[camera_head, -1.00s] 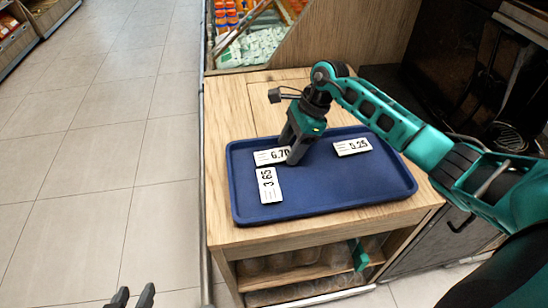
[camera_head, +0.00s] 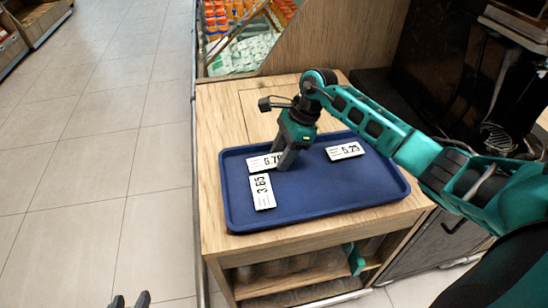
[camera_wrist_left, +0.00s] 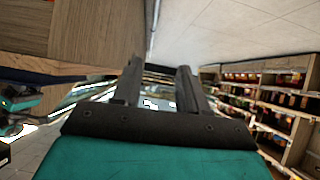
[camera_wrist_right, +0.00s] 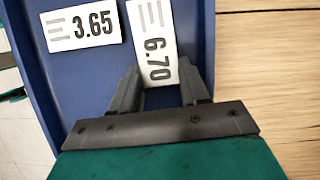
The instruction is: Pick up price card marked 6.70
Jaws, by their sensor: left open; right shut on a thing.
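The price card marked 6.70 (camera_head: 262,162) lies at the upper left of the blue tray (camera_head: 330,205), partly hidden by my right gripper (camera_head: 284,167). In the right wrist view the 6.70 card (camera_wrist_right: 153,40) reaches in between the fingertips of my right gripper (camera_wrist_right: 160,82), which is shut on its end. Whether the card is lifted off the tray I cannot tell. My left gripper (camera_head: 130,300) is open and empty, at the bottom edge of the head view over the floor. It also shows open in the left wrist view (camera_wrist_left: 158,75).
The card marked 3.65 (camera_head: 262,192) lies just in front of the 6.70 card. The card marked 5.25 (camera_head: 345,151) lies at the tray's far right. The tray's front and middle are bare. The wooden counter (camera_head: 222,110) surrounds it, with shelves below.

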